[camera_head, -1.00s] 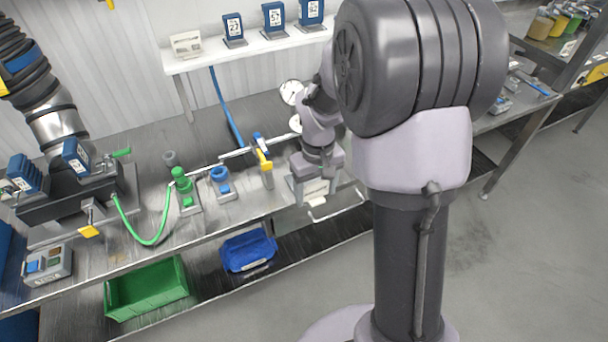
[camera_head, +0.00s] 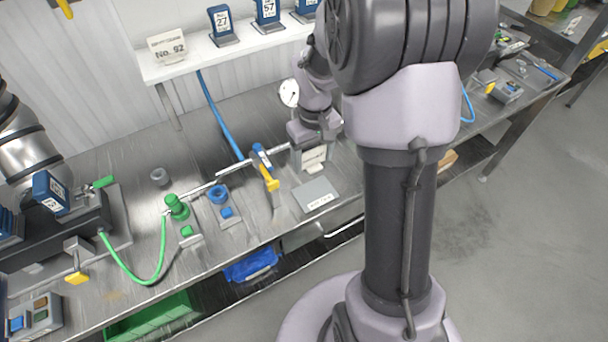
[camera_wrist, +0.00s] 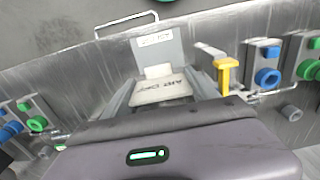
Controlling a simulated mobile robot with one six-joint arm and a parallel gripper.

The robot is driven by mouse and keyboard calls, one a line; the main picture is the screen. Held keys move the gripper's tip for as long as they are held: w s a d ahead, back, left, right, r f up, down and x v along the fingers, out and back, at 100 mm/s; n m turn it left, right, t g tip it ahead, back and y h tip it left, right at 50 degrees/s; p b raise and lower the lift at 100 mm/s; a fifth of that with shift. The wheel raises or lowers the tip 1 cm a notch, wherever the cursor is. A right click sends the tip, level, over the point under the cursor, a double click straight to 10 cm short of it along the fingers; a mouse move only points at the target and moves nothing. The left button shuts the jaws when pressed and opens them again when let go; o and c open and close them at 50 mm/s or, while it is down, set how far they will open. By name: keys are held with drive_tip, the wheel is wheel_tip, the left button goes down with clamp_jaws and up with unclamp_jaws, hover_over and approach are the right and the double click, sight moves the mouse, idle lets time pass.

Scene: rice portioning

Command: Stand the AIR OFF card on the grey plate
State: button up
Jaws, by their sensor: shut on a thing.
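The AIR OFF card (camera_wrist: 158,90) is off-white, with its dark lettering facing the wrist camera. It is between the fingers of my gripper (camera_wrist: 163,99), which is shut on it. In the head view, the pale card (camera_head: 314,160) shows below my gripper (camera_head: 314,147), behind the grey plate as seen there. The grey plate (camera_head: 313,192) lies flat near the bench's front edge with a white label strip on it. In the wrist view, the plate (camera_wrist: 148,56) is just beyond the card, which covers part of it. I cannot tell the card's height above the bench.
A yellow-handled valve (camera_head: 268,180) on a pipe stands left of the plate. Blue (camera_head: 219,194) and green (camera_head: 176,207) fittings are further left, with a green hose (camera_head: 148,281). A gauge (camera_head: 289,93) stands behind. A handrail (camera_wrist: 126,22) runs along the bench front.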

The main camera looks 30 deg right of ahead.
drive_tip(key=f+b, duration=0.1)
drive_tip(key=f, duration=0.2)
drive_tip(key=f+b, duration=0.1)
drive_tip(key=f, duration=0.2)
drive_tip(key=f+b, duration=0.2)
drive_tip(key=f, duration=0.1)
drive_tip(key=shift+s+f, duration=0.35)
drive_tip(key=shift+s, duration=0.05)
drive_tip(key=o, duration=1.3)
wheel_tip(320, 180, up, 12)
drive_tip(key=p, duration=0.5)
wheel_tip(320, 180, up, 4)
drive_tip(key=r, duration=0.1)
hover_over(313, 190)
drive_tip(key=a, duration=0.2)
drive_tip(key=s+a+r+m+t, duration=0.3)
drive_tip(key=s+a+r, duration=0.5)
drive_tip(key=s+a+r+t, duration=0.1)
drive_tip(key=s+a, duration=0.1)
drive_tip(key=s, duration=0.1)
drive_tip(key=s+a+r+m+t+y, duration=0.1)
drive_tip(key=s+a, duration=0.1)
drive_tip(key=s, duration=0.1)
drive_tip(key=s+a+r+y, duration=0.1)
drive_tip(key=s+a, duration=0.1)
drive_tip(key=s, duration=0.1)
drive_tip(key=shift+s+a+m+t, duration=0.1)
drive_tip(key=shift+m+t, duration=0.3)
